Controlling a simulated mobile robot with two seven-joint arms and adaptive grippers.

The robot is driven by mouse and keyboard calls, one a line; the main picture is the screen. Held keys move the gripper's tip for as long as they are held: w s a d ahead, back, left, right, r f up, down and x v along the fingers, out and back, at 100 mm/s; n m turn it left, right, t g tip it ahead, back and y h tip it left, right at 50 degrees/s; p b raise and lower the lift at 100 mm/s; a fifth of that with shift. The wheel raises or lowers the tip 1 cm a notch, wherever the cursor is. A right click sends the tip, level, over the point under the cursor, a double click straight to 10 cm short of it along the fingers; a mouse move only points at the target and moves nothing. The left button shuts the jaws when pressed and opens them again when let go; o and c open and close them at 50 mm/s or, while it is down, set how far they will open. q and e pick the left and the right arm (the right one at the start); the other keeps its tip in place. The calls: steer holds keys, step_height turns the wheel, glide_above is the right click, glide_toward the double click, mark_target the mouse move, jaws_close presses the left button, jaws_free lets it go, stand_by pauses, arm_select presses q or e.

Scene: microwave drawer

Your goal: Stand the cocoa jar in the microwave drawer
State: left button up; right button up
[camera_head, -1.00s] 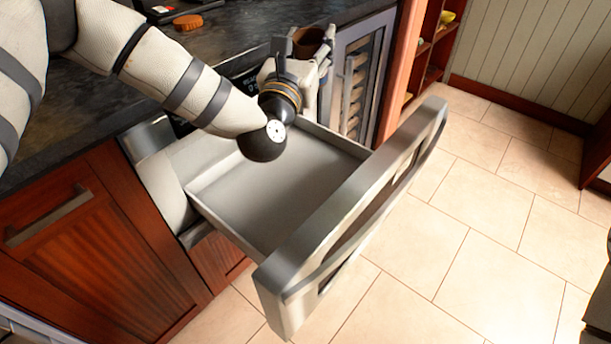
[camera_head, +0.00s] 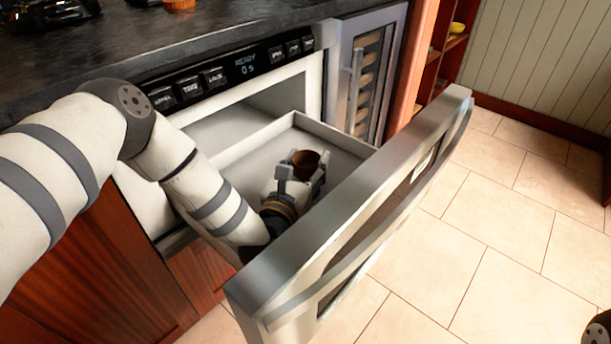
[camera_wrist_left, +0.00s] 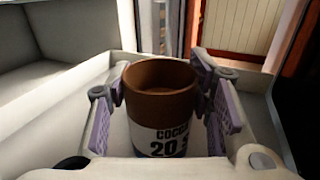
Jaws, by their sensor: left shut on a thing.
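The cocoa jar (camera_head: 306,162) is brown with a white label and stands upright between the fingers of my left gripper (camera_head: 299,168). In the left wrist view the jar (camera_wrist_left: 160,108) fills the middle, with the left gripper's pads (camera_wrist_left: 163,100) on both sides of it. The left gripper is shut on it, inside the open microwave drawer (camera_head: 345,140). Whether the jar's base touches the drawer floor is hidden by the gripper and drawer front. My right gripper is not in view.
The drawer's thick steel front (camera_head: 350,220) stands close in front of my left arm. The control panel (camera_head: 240,68) and dark counter (camera_head: 200,35) are behind. A wine cooler (camera_head: 362,80) stands to the right. The tiled floor (camera_head: 500,240) is clear.

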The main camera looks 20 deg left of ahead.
mark_target(302, 180)
arm_select(q)
step_height(302, 180, down, 3)
steer(key=shift+r, duration=0.2)
steer(key=o, duration=1.4)
steer(key=s, duration=0.7)
steer(key=shift+s+d, duration=0.15)
steer(key=shift+s, duration=0.15)
